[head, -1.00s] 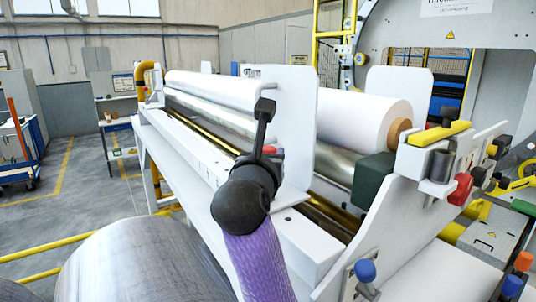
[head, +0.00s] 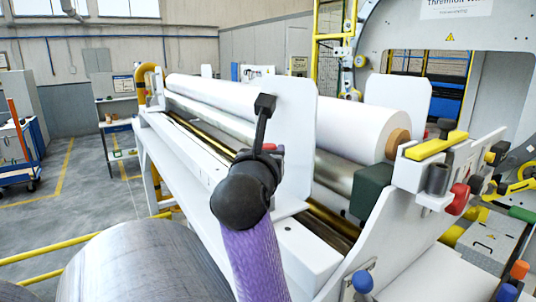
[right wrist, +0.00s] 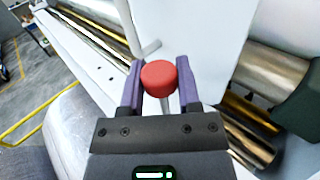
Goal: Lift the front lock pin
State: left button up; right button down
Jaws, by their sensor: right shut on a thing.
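The front lock pin shows as a round red knob (right wrist: 160,77) on a thin shaft in the right wrist view. My right gripper (right wrist: 159,66) is shut on it, with one purple finger on each side of the knob. In the head view a small part of the red knob (head: 269,147) shows beside my dark wrist, in front of the upright white plate (head: 292,110). My wrist hides most of the gripper and the pin's lower end there. My left gripper is not in view.
The white plate stands close behind the pin. A large white roll (head: 355,128) and metal rollers lie behind it. A grey metal cylinder (head: 145,262) is at the lower left. A blue knob (head: 362,281) and a yellow bar (head: 436,146) are to the right.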

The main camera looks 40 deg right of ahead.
jog(key=shift+r, duration=0.2)
jog(key=shift+c, duration=1.6)
grip_release()
jog(key=shift+s+a+f+b, duration=0.2)
jog(key=shift+a+b, duration=0.1)
jog(key=shift+b, duration=0.1)
jog(key=b+v, duration=0.3)
jog(key=v, duration=0.6)
jog(key=shift+r, duration=0.15)
jog(key=shift+s+a, duration=0.1)
